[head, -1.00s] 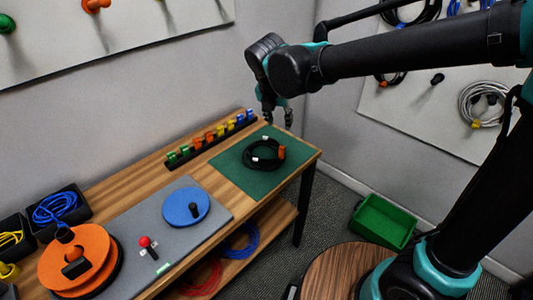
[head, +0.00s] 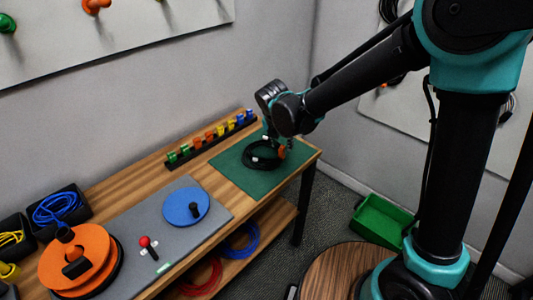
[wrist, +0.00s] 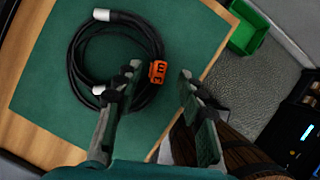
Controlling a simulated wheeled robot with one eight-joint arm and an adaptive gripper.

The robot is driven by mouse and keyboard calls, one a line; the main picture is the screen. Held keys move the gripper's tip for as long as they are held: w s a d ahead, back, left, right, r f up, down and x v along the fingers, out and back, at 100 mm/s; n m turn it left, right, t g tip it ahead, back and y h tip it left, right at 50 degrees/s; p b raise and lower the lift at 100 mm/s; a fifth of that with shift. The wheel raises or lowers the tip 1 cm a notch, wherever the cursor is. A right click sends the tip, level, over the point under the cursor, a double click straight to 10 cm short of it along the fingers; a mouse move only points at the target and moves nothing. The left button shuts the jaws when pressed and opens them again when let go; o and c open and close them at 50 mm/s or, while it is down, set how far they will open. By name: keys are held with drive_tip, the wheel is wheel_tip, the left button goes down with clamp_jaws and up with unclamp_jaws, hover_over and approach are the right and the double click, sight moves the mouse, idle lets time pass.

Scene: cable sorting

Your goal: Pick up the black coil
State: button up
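The black coil (head: 262,163) lies on the green mat (head: 232,168) at the right end of the wooden bench. In the wrist view the coil (wrist: 77,66) shows silver cable ends and an orange tag (wrist: 158,72) on its right side. My gripper (head: 277,150) is low over the right part of the mat in the head view. In the wrist view my gripper (wrist: 160,85) is open, its two fingers apart on either side of the orange tag's line. Nothing is between the fingertips that I can see as held. Whether the fingers touch the coil cannot be told.
A row of coloured clips (head: 212,136) stands behind the mat. A grey panel with a blue disc (head: 186,206) and an orange reel (head: 75,258) lie to the left. A green bin (head: 382,219) sits on the floor at right.

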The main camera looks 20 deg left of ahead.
sight(282, 147)
drive_tip(key=shift+x, duration=1.7)
drive_tip(key=shift+a, duration=0.1)
drive_tip(key=shift+c, duration=0.5)
drive_tip(key=shift+s, duration=0.1)
clamp_jaws()
